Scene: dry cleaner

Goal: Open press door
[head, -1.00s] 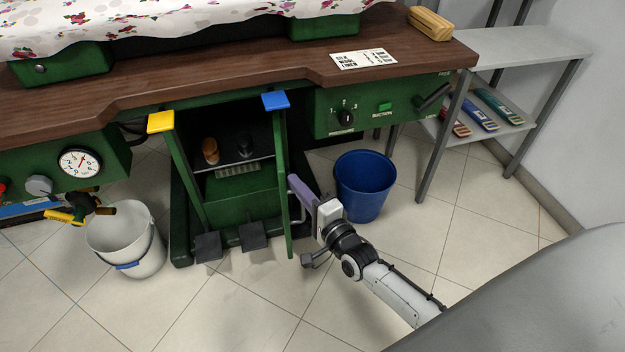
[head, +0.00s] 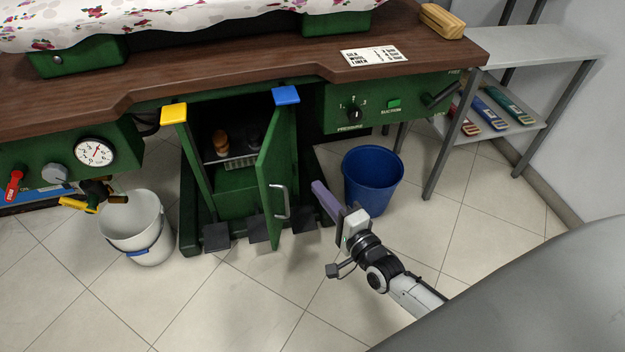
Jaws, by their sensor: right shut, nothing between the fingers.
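The press door (head: 268,190) is a green panel with a silver bar handle (head: 281,201) on its face. It is hinged on the right side of the cabinet and stands partly open, angled out toward me. The cabinet interior (head: 236,178) shows to its left, with an orange-brown bottle (head: 220,143) and a dark one on a shelf. My right gripper (head: 324,197) is shut and empty, to the right of the handle and apart from it. My left gripper is not in view.
Black pedals (head: 217,237) sit at floor level below the cabinet, partly behind the door. A blue bucket (head: 372,182) stands just behind my right gripper. A white bucket (head: 138,228) stands at left. The floor in front is clear tile.

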